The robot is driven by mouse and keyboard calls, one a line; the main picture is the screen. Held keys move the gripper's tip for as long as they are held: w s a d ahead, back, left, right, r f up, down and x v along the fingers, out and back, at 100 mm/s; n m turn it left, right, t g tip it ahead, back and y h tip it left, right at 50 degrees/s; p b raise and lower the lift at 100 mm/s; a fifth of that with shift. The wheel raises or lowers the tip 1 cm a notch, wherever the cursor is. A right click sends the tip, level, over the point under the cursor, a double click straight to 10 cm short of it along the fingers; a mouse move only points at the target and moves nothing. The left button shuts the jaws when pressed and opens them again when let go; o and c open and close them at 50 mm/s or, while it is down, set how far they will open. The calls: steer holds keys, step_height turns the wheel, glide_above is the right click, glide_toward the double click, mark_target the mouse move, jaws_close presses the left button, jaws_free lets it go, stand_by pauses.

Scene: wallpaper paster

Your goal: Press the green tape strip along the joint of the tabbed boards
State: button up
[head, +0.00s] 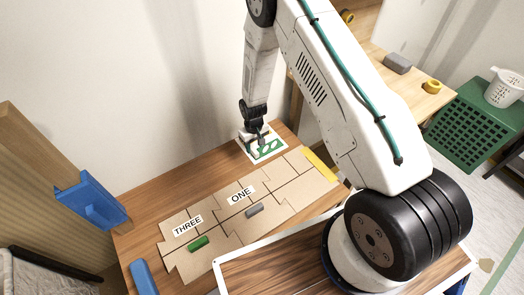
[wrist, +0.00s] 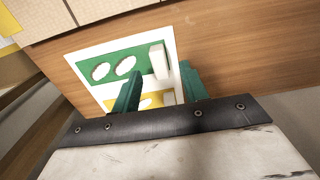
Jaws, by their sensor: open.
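The tabbed boards (head: 223,238) lie on the wooden table as tan pieces with a stepped joint, labelled THREE and ONE. A small green block-like strip (head: 197,243) lies on the boards near the THREE label. A white-bordered panel (head: 238,141) with green and yellow areas lies behind the boards; its green part has oval white spots in the wrist view (wrist: 113,70). My gripper (head: 262,136) is over this panel, open. In the wrist view its dark green fingers (wrist: 160,70) stand either side of a small white block (wrist: 158,62); contact is unclear.
A grey block (head: 254,210) lies near the ONE label. A yellow strip (head: 320,164) lies at the boards' right end, and blue pieces (head: 143,279) (head: 90,203) are at the left. A green crate (head: 478,122) stands right. The table behind the boards is mostly clear.

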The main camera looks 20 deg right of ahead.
steer(key=shift+f, duration=1.4)
jaws_close()
steer(key=shift+r, duration=0.15)
